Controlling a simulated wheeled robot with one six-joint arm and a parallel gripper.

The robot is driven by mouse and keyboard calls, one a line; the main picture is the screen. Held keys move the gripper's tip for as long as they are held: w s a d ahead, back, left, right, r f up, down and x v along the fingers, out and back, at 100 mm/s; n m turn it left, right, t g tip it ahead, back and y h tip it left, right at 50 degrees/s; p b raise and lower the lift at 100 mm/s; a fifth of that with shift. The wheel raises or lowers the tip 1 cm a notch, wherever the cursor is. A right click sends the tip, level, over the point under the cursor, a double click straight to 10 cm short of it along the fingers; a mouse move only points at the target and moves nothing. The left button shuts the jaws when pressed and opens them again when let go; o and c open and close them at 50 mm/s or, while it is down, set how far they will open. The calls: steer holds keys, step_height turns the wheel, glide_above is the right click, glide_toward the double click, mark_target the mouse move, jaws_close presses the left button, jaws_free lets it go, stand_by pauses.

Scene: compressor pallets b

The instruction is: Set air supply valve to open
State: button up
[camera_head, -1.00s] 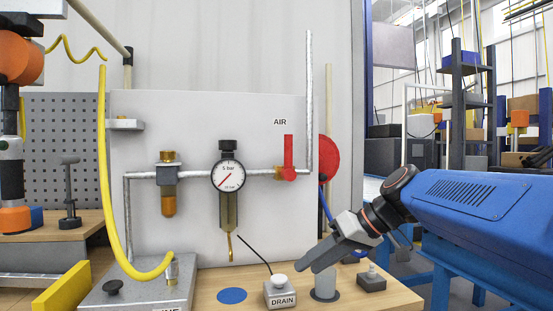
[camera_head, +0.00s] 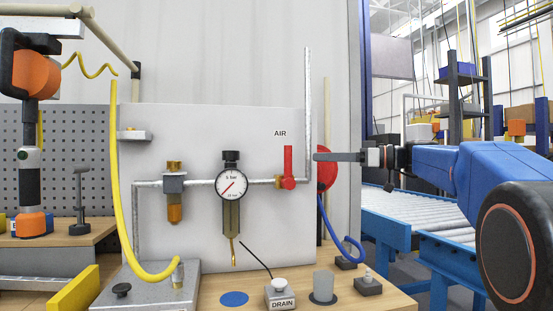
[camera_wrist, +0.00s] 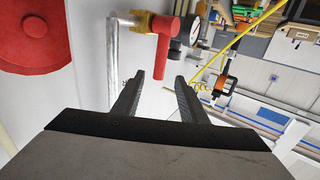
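The air supply valve is a red lever (camera_head: 288,163) on the pipe under the AIR label on the white panel. The lever points straight up, across the horizontal pipe. In the wrist view the red lever (camera_wrist: 161,48) lies ahead of the fingertips, beside the brass fitting. My gripper (camera_head: 318,156) is right of the lever in the head view, at about lever height, and apart from it. In the wrist view my gripper (camera_wrist: 160,80) shows two dark fingers spread with nothing between them. The round pressure gauge (camera_head: 231,184) sits left of the valve.
A red disc (camera_head: 326,175) is at the panel's right edge, close to my gripper. A vertical pipe (camera_head: 308,110) rises right of the lever. A drain button (camera_head: 279,290) and a grey cylinder (camera_head: 323,285) stand on the bench below. A roller conveyor (camera_head: 410,220) lies at right.

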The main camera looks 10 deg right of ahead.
mark_target(288, 165)
steer(key=x, duration=1.5)
steer(key=shift+a, duration=0.2)
steer(key=shift+w, duration=0.15)
jaws_close()
